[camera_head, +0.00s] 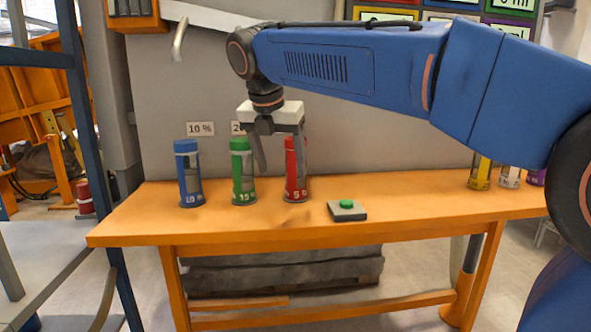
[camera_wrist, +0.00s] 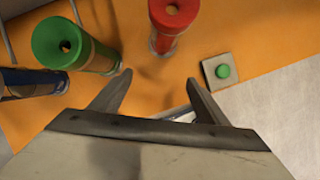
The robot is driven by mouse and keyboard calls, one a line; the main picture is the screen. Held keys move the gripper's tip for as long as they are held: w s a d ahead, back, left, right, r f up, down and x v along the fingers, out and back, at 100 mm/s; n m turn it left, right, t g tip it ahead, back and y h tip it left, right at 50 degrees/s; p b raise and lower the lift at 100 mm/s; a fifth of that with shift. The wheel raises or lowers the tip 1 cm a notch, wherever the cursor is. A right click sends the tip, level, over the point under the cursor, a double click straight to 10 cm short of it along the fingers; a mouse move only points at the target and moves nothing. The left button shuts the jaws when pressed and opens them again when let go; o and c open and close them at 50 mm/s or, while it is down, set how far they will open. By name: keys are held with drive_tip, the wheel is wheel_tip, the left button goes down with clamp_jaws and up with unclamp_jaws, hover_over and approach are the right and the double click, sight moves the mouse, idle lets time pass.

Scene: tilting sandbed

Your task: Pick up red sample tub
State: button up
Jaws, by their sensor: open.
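The red sample tub (camera_head: 291,180) stands upright on the orange table, third from the left in a row with a blue tub (camera_head: 189,174) and a green tub (camera_head: 242,172). My gripper (camera_head: 282,168) is open and empty, hanging above the table at the green and red tubs. One finger overlaps the red tub in the head view. In the wrist view my gripper (camera_wrist: 156,97) has its fingers apart, and the red tub (camera_wrist: 165,38) is beyond the fingertips, apart from them. The green tub (camera_wrist: 85,48) is close to the left finger there.
The orange table (camera_head: 410,207) holds a grey box with a green button (camera_head: 346,206) right of the red tub. It shows in the wrist view too (camera_wrist: 222,71). More tubs, one yellow (camera_head: 479,175), stand at the right end. A grey panel rises behind.

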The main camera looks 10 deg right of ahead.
sight(292, 145)
drive_tip(key=w+d, duration=0.1)
drive_tip(key=w, duration=0.1)
drive_tip(key=w+d, duration=0.1)
drive_tip(key=w, duration=0.1)
drive_tip(key=w+d, duration=0.2)
drive_tip(key=shift+w, duration=0.4)
drive_tip(key=shift+x, duration=2.55)
drive_tip(key=c, duration=1.4)
